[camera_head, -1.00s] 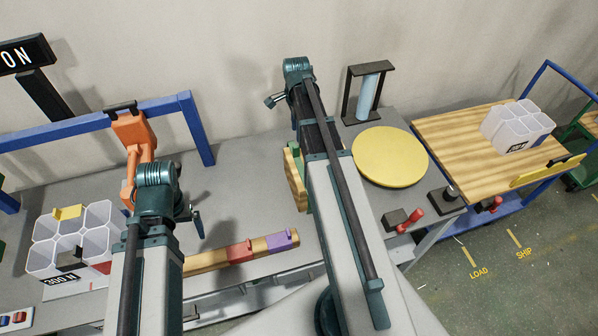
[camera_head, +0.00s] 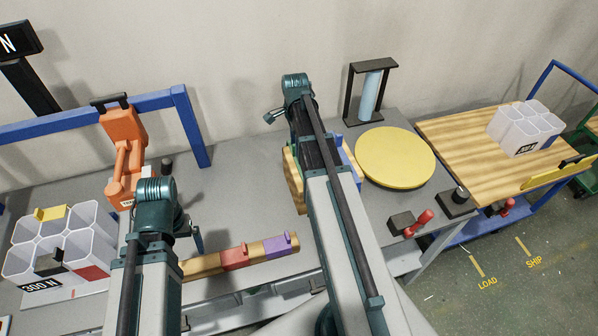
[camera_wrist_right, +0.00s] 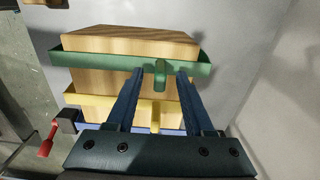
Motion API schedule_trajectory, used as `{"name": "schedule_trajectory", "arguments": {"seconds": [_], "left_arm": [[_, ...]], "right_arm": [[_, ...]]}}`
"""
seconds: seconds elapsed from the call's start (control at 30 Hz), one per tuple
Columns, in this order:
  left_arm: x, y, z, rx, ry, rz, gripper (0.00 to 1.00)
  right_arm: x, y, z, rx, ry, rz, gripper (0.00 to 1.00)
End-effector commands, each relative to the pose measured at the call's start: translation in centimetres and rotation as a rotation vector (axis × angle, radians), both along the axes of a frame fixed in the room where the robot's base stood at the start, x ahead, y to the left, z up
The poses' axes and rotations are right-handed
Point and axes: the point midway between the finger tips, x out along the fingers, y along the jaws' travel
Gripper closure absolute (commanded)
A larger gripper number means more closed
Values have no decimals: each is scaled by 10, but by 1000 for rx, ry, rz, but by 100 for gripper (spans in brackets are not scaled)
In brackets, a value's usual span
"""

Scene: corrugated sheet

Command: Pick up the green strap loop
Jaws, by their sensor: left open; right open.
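The green strap loop (camera_wrist_right: 160,73) stands up as a small tab on a green band (camera_wrist_right: 95,66) around a wooden block (camera_wrist_right: 130,41). My right gripper (camera_wrist_right: 160,76) is open in the right wrist view, with one dark blue finger on each side of the loop. I cannot tell whether they touch it. In the head view the block (camera_head: 295,190) is partly hidden by my right arm, and the right fingers are hidden. My left gripper (camera_head: 196,240) is at the left, mostly hidden behind its own arm, away from the block.
A yellow band (camera_wrist_right: 85,101) and a blue band lie beside the green one. A wooden bar with red (camera_head: 234,259) and purple (camera_head: 277,246) pieces lies in front. A yellow disc (camera_head: 395,157) stands right. A white compartment crate (camera_head: 85,220) and orange device (camera_head: 125,150) stand left.

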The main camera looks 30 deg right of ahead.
Motion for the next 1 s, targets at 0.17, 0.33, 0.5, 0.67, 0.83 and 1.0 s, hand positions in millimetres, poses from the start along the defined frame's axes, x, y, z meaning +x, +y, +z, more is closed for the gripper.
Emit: {"name": "schedule_trajectory", "arguments": {"seconds": [0.17,0.33,0.5,0.67,0.83,1.0], "left_arm": [[0,0,-7,0,0,1,1],[0,0,-6,0,0,0,1],[0,0,-6,0,0,0,1],[0,0,-6,0,0,0,1],[0,0,-6,0,0,0,1],[0,0,-6,0,0,0,1]], "right_arm": [[0,0,-7,0,0,0,48],[0,0,-6,0,0,0,53],[0,0,-6,0,0,-1,84],[0,0,-6,0,0,-1,100],[0,0,-6,0,0,0,100],[0,0,-6,0,0,0,100]]}}
